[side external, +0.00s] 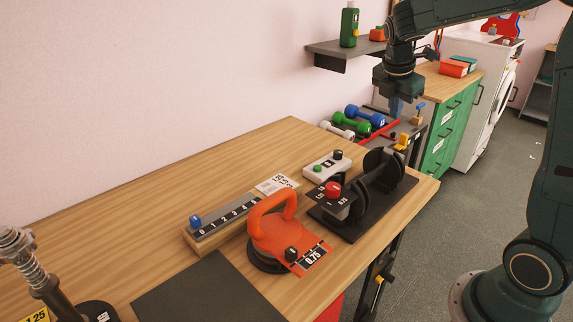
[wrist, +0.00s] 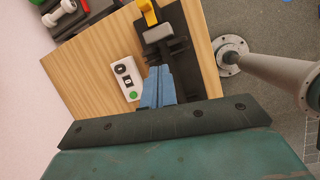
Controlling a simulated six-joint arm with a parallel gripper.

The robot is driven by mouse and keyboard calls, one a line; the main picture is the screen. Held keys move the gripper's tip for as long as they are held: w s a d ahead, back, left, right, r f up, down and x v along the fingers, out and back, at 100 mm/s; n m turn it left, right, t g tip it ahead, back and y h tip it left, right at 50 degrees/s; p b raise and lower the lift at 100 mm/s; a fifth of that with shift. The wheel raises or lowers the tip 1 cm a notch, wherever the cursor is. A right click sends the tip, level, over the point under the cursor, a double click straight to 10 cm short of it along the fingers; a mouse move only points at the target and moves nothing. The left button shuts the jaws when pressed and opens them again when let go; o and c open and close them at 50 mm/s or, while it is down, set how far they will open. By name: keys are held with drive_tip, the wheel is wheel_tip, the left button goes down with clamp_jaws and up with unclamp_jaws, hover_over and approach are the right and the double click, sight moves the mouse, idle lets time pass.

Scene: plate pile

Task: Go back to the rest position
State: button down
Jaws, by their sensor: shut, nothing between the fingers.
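My gripper (side external: 396,108) hangs high above the far right end of the wooden table (side external: 150,170) in the side view, under my dark green arm. Its blue fingers are together in the wrist view (wrist: 158,72), with nothing between them. Below it stands a black rack (side external: 350,228) holding upright dark discs (side external: 378,170). The rack also shows in the wrist view (wrist: 180,45), partly hidden behind the fingers. My gripper is clear of the rack and everything on the table.
A white button box (side external: 327,166) sits beside the rack; it shows in the wrist view (wrist: 127,80). An orange-handled tool (side external: 275,235) and a numbered rail (side external: 230,215) lie nearer. Dumbbells (side external: 352,126) rest beyond the table. A wall shelf (side external: 340,48) is behind my gripper.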

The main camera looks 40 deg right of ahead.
drive_tip(key=s+a+r+m+t+y, duration=0.2)
drive_tip(key=s+a+m+t+y, duration=0.2)
drive_tip(key=s+a+m, duration=1.2)
drive_tip(key=s+a, duration=0.3)
drive_tip(key=shift+a+r+t, duration=0.25)
drive_tip(key=shift+a+t, duration=0.05)
drive_tip(key=shift+t, duration=0.1)
